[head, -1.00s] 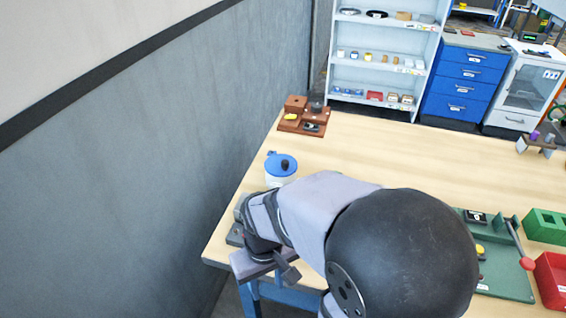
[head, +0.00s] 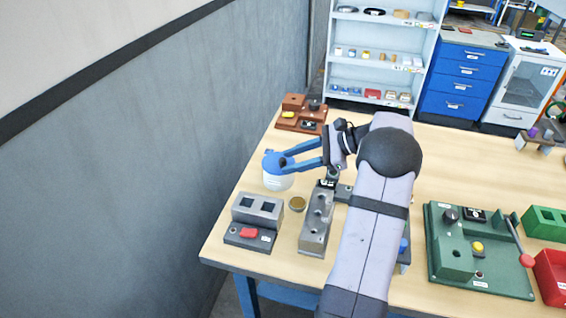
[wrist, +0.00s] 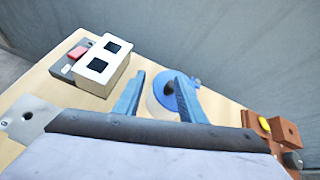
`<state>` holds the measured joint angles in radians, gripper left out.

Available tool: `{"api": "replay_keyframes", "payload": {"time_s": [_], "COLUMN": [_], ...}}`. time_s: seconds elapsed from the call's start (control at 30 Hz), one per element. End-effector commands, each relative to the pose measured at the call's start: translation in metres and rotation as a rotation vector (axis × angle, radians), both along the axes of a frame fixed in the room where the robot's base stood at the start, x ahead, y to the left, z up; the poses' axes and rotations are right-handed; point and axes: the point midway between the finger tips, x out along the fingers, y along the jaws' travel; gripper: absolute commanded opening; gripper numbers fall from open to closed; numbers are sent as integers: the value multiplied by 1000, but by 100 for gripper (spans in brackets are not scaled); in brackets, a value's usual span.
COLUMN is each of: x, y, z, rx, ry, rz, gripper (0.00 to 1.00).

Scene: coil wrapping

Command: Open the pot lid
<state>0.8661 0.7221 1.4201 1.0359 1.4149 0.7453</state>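The white pot (head: 278,182) stands near the table's left edge with its blue lid (head: 269,160) on top. In the wrist view the pot (wrist: 154,103) and lid (wrist: 164,88) show partly behind the fingers. My gripper (head: 284,162) reaches in from the right, its two blue fingers pointing at the lid. In the wrist view my gripper (wrist: 160,78) has its fingers apart, one left of the pot and one across the lid. Nothing is clearly gripped. Whether a finger touches the lid cannot be told.
A grey block with two square holes (head: 257,208) and a red part (head: 249,232) sits in front of the pot. A brown stand (head: 290,124) lies behind. A wall borders the left.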

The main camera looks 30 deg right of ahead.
Motion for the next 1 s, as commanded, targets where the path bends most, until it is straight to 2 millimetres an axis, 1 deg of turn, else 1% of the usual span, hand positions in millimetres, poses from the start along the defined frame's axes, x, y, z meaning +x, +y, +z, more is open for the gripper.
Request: {"api": "replay_keyframes", "payload": {"time_s": [0.03, 0.13, 0.23, 0.37, 0.57, 1.0], "x": [0, 0, 0, 0, 5, 38], "y": [-12, -28, -37, -41, -35, 0], "z": [-3, -5, -6, -6, -8, -27], "rx": [65, 169, 231, 259, 259, 257], "ry": [19, 48, 65, 73, 74, 74], "rz": [-56, -135, -181, -199, -197, -194], "gripper": [37, 37, 37, 37, 37, 37]}}
